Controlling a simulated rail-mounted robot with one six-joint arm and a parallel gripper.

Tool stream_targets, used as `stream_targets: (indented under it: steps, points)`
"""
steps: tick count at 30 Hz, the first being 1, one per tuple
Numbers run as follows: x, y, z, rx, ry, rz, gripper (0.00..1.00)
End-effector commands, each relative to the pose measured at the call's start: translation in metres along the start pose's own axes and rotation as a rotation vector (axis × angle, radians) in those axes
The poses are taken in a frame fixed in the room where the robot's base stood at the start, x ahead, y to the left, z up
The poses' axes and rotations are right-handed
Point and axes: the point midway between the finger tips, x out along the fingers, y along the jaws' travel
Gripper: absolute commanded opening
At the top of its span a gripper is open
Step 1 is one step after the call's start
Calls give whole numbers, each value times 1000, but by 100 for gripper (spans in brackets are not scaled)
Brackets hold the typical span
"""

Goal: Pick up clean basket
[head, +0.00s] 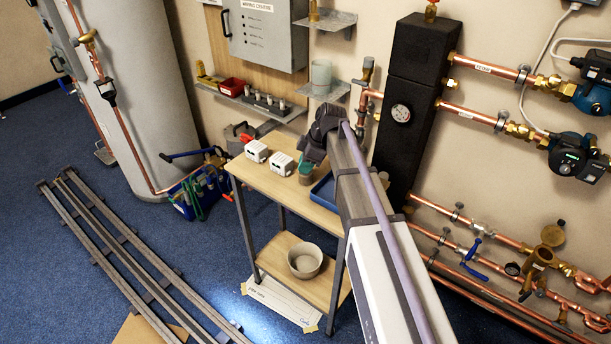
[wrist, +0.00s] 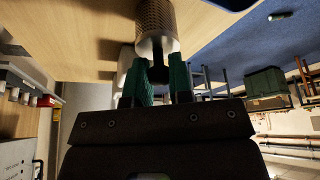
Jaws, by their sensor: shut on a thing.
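In the wrist view, a perforated metal cylinder, the clean basket (wrist: 155,18), stands out beyond my gripper (wrist: 161,85). Its plain pale end and a dark stem face the gripper. The green fingers lie on both sides of the stem and are shut on it. In the head view my gripper (head: 304,161) is over the upper top of the wooden bench, just right of two white boxes. The arm and gripper hide most of the basket there, and I cannot tell its height above the bench.
White boxes (head: 257,151) stand on the bench top (head: 262,178), with a blue tray (head: 322,191) partly hidden behind my arm. A bowl (head: 305,260) sits on the lower shelf. A wall shelf (head: 262,108) with small parts and a dark insulated block (head: 412,90) are close behind.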

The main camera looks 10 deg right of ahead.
Motion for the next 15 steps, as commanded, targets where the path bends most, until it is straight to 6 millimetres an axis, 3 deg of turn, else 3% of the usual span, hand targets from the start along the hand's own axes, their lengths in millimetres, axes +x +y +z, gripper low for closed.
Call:
stream_targets:
  steps: [8,15]
  points:
    - [-12,0,-5,0,0,0,0]
    - [-66,0,-27,0,0,0,0]
